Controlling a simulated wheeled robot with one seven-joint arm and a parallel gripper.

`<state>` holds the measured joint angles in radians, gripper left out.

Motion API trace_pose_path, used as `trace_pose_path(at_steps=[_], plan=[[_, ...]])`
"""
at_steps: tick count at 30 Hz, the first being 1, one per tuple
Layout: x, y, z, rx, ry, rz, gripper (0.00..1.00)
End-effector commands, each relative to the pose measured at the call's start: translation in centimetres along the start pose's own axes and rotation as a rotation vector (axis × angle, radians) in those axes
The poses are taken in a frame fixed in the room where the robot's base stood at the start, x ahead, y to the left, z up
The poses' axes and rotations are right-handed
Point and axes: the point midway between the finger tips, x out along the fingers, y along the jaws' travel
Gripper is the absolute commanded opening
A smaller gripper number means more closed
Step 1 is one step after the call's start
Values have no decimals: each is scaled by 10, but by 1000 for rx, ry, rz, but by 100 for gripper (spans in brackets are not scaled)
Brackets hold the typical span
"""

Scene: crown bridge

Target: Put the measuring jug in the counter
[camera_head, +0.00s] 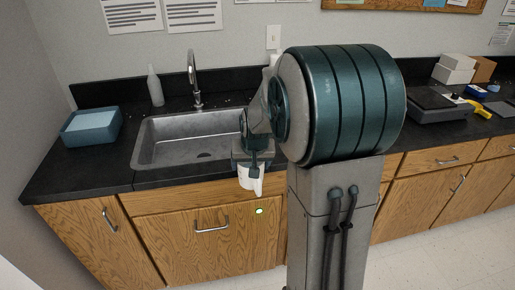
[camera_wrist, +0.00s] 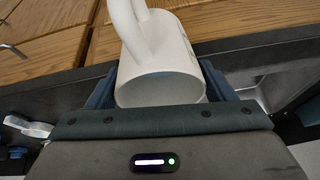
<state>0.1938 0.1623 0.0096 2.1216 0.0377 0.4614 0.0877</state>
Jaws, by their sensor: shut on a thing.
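The measuring jug is white with a handle. In the wrist view the jug (camera_wrist: 165,60) sits between the two blue fingers of my gripper (camera_wrist: 160,92), with its open rim facing the camera and its handle toward the top. In the head view the white jug (camera_head: 250,181) hangs below my gripper (camera_head: 252,166), just in front of the counter's front edge by the sink. My gripper is shut on the jug. The black counter (camera_head: 75,172) runs along the wall. My arm hides part of the counter right of the sink.
A steel sink (camera_head: 165,150) with a tall faucet (camera_head: 194,80) is set in the counter. A blue-grey tub (camera_head: 92,127) and a pale bottle (camera_head: 155,87) stand left and behind. A scale (camera_head: 437,104), boxes (camera_head: 455,66) and a yellow item (camera_head: 479,108) occupy the right.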

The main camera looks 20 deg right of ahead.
Motion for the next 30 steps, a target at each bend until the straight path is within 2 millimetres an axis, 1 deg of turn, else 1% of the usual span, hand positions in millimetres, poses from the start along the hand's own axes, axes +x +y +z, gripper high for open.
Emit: trace_pose_path(at_steps=[1,5,12,17,18,19,25,26,27,30], plan=[[11,-4,9,-18,-5,-9,24],[40,-16,32,-75,-11,-32,24],[108,-44,86,-210,-23,-89,24],[144,-61,114,-286,-27,-119,24],[149,-64,118,-299,-24,-125,24],[146,-63,114,-298,-17,-123,24],[145,-63,114,-297,-18,-123,24],[157,-61,119,-295,-19,-122,24],[164,-61,121,-293,-19,-122,24],[171,-61,124,-293,-18,-122,24]])
